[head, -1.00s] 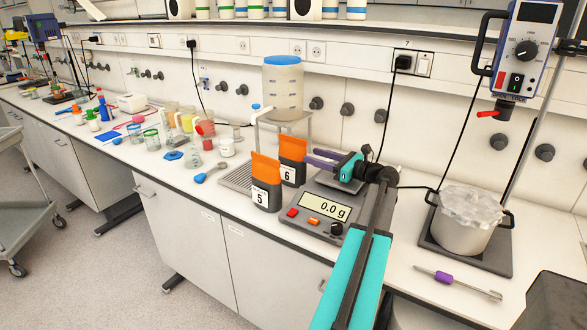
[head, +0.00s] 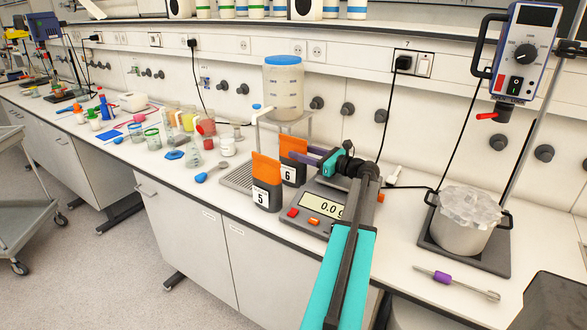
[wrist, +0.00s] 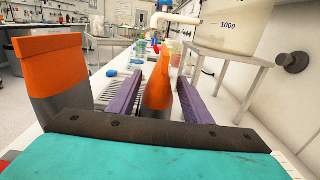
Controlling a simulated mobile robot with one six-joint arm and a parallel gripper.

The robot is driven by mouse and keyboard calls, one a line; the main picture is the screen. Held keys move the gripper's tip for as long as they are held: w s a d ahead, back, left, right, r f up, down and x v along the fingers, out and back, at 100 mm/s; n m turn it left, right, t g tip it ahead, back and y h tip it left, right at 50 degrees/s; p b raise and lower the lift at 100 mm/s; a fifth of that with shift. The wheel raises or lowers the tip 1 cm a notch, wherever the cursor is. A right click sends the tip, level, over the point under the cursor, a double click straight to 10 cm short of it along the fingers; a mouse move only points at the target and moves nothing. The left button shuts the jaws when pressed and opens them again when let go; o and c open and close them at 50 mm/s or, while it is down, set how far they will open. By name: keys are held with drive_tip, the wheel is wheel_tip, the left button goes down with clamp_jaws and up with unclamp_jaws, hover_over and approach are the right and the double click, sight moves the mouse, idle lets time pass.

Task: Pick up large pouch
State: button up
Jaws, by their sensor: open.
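Two pouches with orange tops and dark grey bottoms stand upright on the bench. Pouch 5 (head: 264,175) is in front; pouch 6 (head: 291,150) is just behind it to the right. I cannot tell for certain which is the large one. My gripper (head: 307,156) is open at pouch 6, from the right. In the wrist view, pouch 6 (wrist: 158,85) stands between the purple fingers, with gaps visible at its sides. Pouch 5 (wrist: 55,70) is outside the left finger, close to it. The lower part of pouch 6 is hidden in the wrist view.
A scale (head: 318,206) sits under my arm, right beside the pouches. A large container with a blue lid (head: 283,88) stands on a stand behind them. A foil-covered pot (head: 464,233) is at the right.

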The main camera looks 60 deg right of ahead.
sight(293, 149)
drive_tip(key=shift+w+d+p, duration=0.1)
drive_tip(key=shift+w+p, duration=0.35)
drive_tip(key=shift+w, duration=1.6)
clamp_jaws()
